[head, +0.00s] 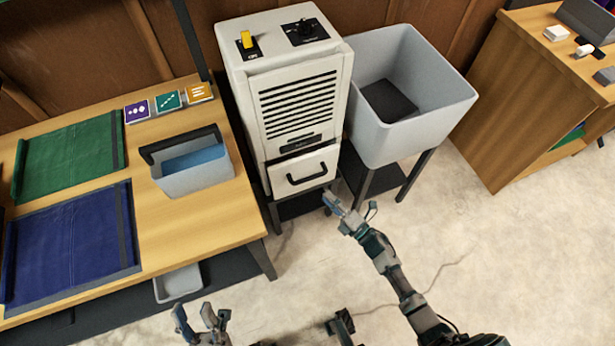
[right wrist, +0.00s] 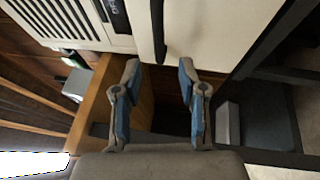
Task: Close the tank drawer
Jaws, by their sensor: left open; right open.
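The white dehumidifier cabinet (head: 290,90) stands between the wooden table and a grey tub. Its tank drawer (head: 325,163) is at the bottom front, with a black bar handle (head: 306,173). A dark gap shows above the drawer front; I cannot tell how far out it stands. My right gripper (head: 348,206) is open and empty, below and right of the drawer in the head view. In the right wrist view, the drawer front (right wrist: 205,32) and handle (right wrist: 158,28) lie beyond the open fingers (right wrist: 158,80). My left gripper (head: 200,320) is open and empty near the bottom edge.
The grey tub (head: 425,120) stands on a dark-legged stand right of the cabinet. The wooden table (head: 210,215) on the left holds a small grey bin (head: 195,178) and green and blue cloths. Open floor (head: 480,240) lies to the right.

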